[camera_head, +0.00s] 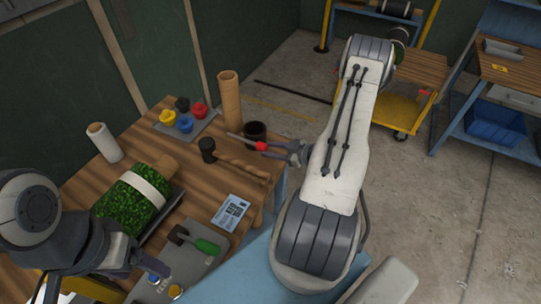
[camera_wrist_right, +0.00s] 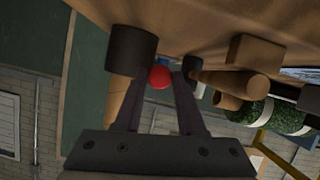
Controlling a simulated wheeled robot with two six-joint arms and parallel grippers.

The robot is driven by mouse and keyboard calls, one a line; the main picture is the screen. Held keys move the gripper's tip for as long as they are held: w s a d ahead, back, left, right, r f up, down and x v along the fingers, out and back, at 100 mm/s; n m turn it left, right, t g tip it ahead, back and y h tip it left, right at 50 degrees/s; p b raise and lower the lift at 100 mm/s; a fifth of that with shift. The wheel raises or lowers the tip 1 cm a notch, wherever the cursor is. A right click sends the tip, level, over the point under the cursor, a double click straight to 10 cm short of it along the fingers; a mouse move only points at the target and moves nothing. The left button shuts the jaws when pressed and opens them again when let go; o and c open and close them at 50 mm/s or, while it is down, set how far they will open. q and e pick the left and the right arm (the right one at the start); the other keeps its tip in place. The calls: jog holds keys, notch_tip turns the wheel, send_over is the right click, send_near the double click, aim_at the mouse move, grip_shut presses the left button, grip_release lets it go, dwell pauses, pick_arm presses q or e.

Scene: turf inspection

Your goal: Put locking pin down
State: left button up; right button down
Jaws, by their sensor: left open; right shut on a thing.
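The locking pin (camera_head: 261,146), with a red part and a thin grey shaft, is held above the far right part of the wooden table. My right gripper (camera_head: 285,149) is shut on it. In the right wrist view the pin's round red end (camera_wrist_right: 160,77) shows between the fingers of my right gripper (camera_wrist_right: 157,100); the rest of the pin is hidden there. The shaft points left, toward a black mallet head (camera_head: 207,146). My left gripper (camera_head: 148,268) is open at the lower left, over the near end of the table, by a grey tray.
A black cup (camera_head: 255,130) and a tall cardboard tube (camera_head: 230,100) stand close behind the pin.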

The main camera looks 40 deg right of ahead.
aim_at(271, 162)
notch_tip(271, 162, down, 4)
jog(key=shift+w+r+p, duration=0.1)
jog(key=shift+r+p, duration=0.15)
jog(key=shift+p, duration=0.2)
jog(key=shift+f, duration=0.25)
jog(key=shift+f, duration=0.2)
jog(key=c, duration=0.5)
grip_release()
jog(key=shift+f, duration=0.1)
